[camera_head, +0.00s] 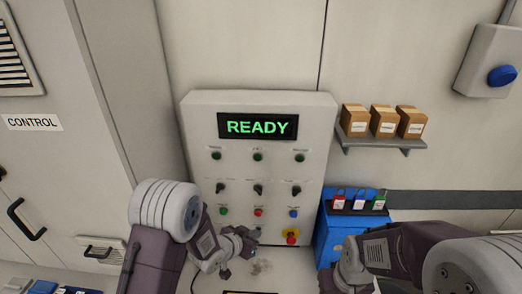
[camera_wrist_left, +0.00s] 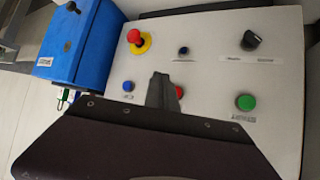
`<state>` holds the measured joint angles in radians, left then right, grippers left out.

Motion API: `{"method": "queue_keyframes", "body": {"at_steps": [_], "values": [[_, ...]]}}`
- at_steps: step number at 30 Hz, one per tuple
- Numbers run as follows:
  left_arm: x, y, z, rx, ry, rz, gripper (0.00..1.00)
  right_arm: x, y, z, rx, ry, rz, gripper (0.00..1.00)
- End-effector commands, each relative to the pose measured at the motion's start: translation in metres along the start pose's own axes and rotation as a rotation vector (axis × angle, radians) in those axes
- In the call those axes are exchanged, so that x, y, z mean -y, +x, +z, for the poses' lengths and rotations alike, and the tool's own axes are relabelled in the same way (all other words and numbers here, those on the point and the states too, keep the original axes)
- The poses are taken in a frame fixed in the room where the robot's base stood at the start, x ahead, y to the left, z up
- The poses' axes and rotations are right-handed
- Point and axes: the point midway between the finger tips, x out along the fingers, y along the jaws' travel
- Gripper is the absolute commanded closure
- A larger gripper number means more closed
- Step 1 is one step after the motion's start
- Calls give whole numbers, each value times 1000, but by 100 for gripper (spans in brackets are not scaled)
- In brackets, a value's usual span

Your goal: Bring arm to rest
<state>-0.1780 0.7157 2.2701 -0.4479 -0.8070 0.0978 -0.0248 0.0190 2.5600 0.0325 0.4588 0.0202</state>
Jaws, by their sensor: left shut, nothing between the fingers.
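My left arm comes in from the left in the head view, and its gripper (camera_head: 245,240) is in front of the lower part of the control panel (camera_head: 200,115). The gripper is shut and empty. In the left wrist view its dark closed fingers (camera_wrist_left: 161,90) stand in front of the panel (camera_wrist_left: 215,80) and partly hide a red button (camera_wrist_left: 180,91). I cannot tell whether the fingertips touch the panel. My right arm enters from the right in the head view, bent low; its gripper does not show.
The panel's screen (camera_head: 258,127) reads READY. A red and yellow emergency knob (camera_head: 291,237) sits right of my left gripper. A blue box (camera_head: 330,237) with tags stands beside the panel. A shelf (camera_head: 383,143) holds three cartons.

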Motion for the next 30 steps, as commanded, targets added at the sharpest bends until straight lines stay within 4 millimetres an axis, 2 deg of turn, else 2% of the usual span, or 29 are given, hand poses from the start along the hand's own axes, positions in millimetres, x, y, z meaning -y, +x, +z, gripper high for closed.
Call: {"method": "queue_keyframes", "body": {"at_steps": [2, 4, 6, 8, 11, 13, 15, 18, 21, 25, 30], "values": [[8, -5, -13, -27, 2, -16, 100, 0, 0, 0, 0, 0, 0, 68], [19, -18, -40, -81, 10, -45, 100, 0, 0, 0, 0, 0, 0, 68], [37, -43, -72, -140, 4, -101, 100, 0, 0, 0, 0, 0, 0, 68], [58, -70, -82, -125, -28, -178, 100, 0, 0, 0, 0, 0, 0, 68], [84, -119, -56, 22, -133, -305, 100, 0, 0, 0, 0, 0, 0, 68], [86, -150, -19, 170, -233, -360, 100, 0, 0, 0, 0, 0, 0, 68], [74, -178, 23, 335, -333, -379, 100, 0, 0, 0, 0, 0, 0, 68], [45, -206, 76, 556, -443, -357, 100, 0, 0, 0, 0, 0, 0, 68], [21, -226, 108, 714, -508, -323, 100, 0, 0, 0, 0, 0, 0, 68], [7, -238, 122, 808, -530, -299, 100, 0, 0, 0, 0, 0, 0, 68], [7, -239, 123, 814, -528, -296, 100, 0, 0, 0, 0, 0, 0, 68]]}}
